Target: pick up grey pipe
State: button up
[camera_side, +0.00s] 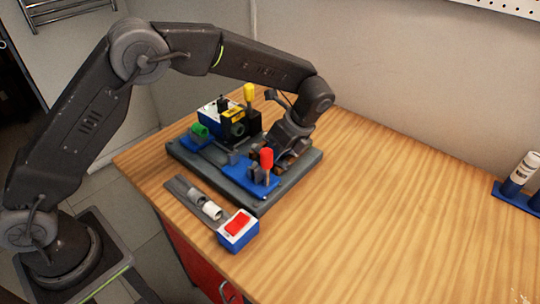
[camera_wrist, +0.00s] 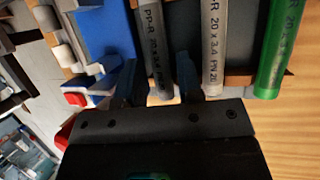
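A dark grey pipe (camera_wrist: 156,45) with printed lettering shows in the wrist view. A lighter grey-white pipe (camera_wrist: 213,45) and a green pipe (camera_wrist: 280,50) lie to its right, roughly parallel. My gripper (camera_wrist: 158,72) is open, with one finger on each side of the dark grey pipe near its end. The right finger lies between the dark and the lighter pipe. I see no clear contact. In the side view my gripper (camera_side: 284,158) is low at the right part of the grey base board (camera_side: 262,208), and its fingers and the pipes are mostly hidden.
A red-handled tool on a blue mount (camera_side: 266,160) stands close in front of my gripper. A yellow-topped part (camera_side: 249,93) and a green part (camera_side: 199,131) are behind to the left.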

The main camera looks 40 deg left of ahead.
jog(key=shift+s+a+f, duration=0.15)
jog(key=shift+a+f, duration=0.05)
jog(key=shift+f, duration=0.25)
grip_shut()
